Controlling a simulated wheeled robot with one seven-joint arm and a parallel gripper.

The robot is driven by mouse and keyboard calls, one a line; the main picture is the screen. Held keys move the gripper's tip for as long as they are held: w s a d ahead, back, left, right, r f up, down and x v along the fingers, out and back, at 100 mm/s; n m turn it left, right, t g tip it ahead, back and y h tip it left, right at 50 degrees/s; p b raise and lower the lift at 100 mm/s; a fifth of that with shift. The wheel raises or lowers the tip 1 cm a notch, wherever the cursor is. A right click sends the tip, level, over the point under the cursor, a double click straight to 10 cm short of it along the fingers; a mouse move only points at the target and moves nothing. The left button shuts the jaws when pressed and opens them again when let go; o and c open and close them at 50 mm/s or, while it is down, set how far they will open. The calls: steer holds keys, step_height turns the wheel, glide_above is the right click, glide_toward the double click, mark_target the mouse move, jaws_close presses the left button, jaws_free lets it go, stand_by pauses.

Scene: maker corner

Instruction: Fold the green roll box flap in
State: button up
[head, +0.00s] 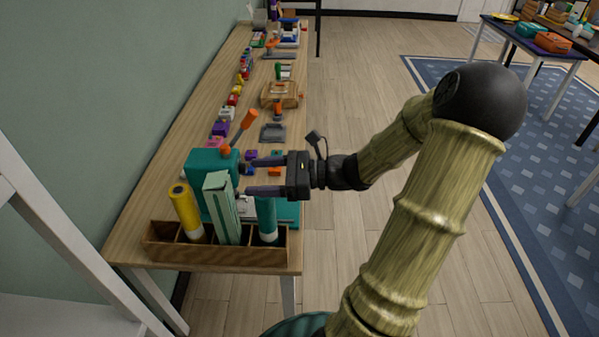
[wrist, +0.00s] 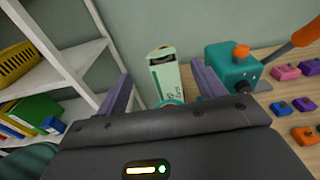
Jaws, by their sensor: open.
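The pale green roll box (head: 222,210) stands upright, slightly tilted, in the middle compartment of a wooden rack (head: 165,247) at the table's near end. In the wrist view the green roll box (wrist: 171,82) shows between the two fingers, with a dark opening at its top. The exact position of its flap is hard to tell. My gripper (head: 253,176) is open and empty, reaching in from the right at about the height of the box's top. The purple fingers (wrist: 160,85) point toward the box from either side of it in the picture. The lower box is hidden by the rack.
A yellow roll (head: 186,210) stands in the left compartment and a teal roll (head: 267,220) in the right one. A teal block tool (head: 205,163) with an orange-tipped lever stands behind the box. Small coloured blocks (wrist: 283,108) lie nearby. White shelving (wrist: 75,60) is at the left.

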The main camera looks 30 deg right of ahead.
steer(key=v, duration=0.8)
steer(key=shift+a+r+p, duration=0.1)
steer(key=shift+p, duration=0.2)
steer(key=c, duration=0.6)
steer(key=a+n+g+p, duration=0.1)
steer(key=n+g, duration=0.1)
steer(key=a+r+n+g+p, duration=0.1)
steer(key=a+n+g+p, duration=0.1)
steer(key=n, duration=0.1)
steer(key=a+n+g+p, duration=0.1)
steer(key=a+n+g, duration=0.1)
steer(key=n, duration=0.1)
steer(key=shift+w+a+r+g+p, duration=0.2)
steer(key=shift+w+g+p, duration=0.1)
steer(key=shift+w+g, duration=0.1)
jaws_close()
steer(key=w+a+r+n+g+h+p, duration=0.2)
steer(key=w+a+r+n+h+p, duration=0.3)
steer(key=n, duration=0.9)
steer(key=w+a+r+n+g+h+p, duration=0.3)
steer(key=w+a+r+n+h+p, duration=0.2)
steer(key=n, duration=0.9)
step_height(320, 180, up, 4)
steer(key=w+h+p, duration=0.1)
steer(key=h+p, duration=0.4)
steer(key=h, duration=0.1)
steer(key=shift+a, duration=0.25)
